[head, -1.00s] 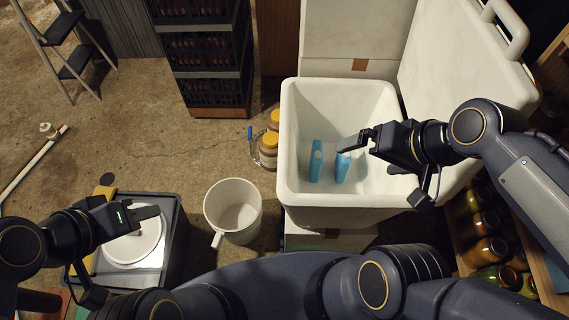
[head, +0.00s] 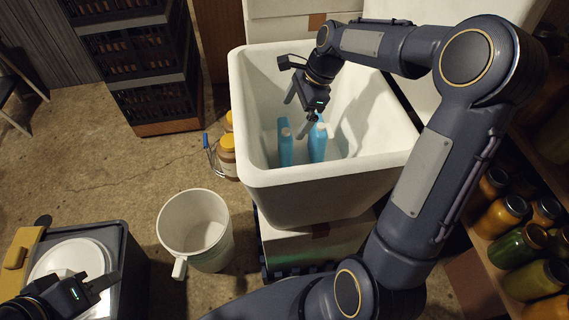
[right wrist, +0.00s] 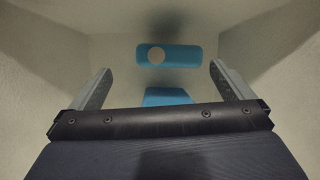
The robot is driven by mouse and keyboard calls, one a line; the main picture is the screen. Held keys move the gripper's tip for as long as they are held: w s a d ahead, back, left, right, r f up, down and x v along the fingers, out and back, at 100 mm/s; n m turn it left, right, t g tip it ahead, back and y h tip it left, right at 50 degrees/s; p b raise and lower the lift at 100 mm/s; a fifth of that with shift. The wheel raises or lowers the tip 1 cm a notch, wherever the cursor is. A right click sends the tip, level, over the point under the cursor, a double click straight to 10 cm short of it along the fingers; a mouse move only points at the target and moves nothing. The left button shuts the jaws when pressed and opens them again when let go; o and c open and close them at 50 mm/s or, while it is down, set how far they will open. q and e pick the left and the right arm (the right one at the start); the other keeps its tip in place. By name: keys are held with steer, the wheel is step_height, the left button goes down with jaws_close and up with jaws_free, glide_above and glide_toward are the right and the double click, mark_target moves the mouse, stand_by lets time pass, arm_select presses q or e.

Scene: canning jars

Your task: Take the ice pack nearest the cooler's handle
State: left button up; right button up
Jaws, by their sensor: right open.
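Two blue ice packs stand upright side by side inside the white cooler (head: 262,176), a left one (head: 286,150) and a right one (head: 317,148). The cooler's handle is out of view now. My right gripper (head: 301,112) is open and empty inside the cooler's mouth, above the packs, and partly covers the right one's top. In the right wrist view, one blue pack with a round pale cap (right wrist: 180,56) lies between the open fingers; a second blue pack (right wrist: 167,97) is partly hidden by the gripper body. My left gripper (head: 98,284) is at the lower left, away from the cooler.
A white bucket (head: 194,226) stands left of the cooler. Jars with yellow lids (head: 228,157) stand against its left side. Black crates (head: 150,75) are stacked at the back. Filled jars (head: 503,213) sit on a shelf at the right. Cooler walls surround my right gripper.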

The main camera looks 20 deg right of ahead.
mark_target(288, 128)
steer(key=f, duration=0.1)
steer(key=w+f, duration=0.1)
steer(key=f+m, duration=0.1)
steer(key=shift+w+d+f+b, duration=0.1)
steer(key=shift+w+f+b, duration=0.2)
steer(key=shift+b, duration=0.05)
steer(key=shift+w+f, duration=0.1)
steer(key=shift+f, duration=0.3)
steer(key=b+x, duration=0.3)
steer(key=x, duration=0.4)
arm_select(q)
step_height(288, 128, down, 5)
arm_select(e)
steer(key=shift+r, duration=0.1)
steer(key=c, duration=1)
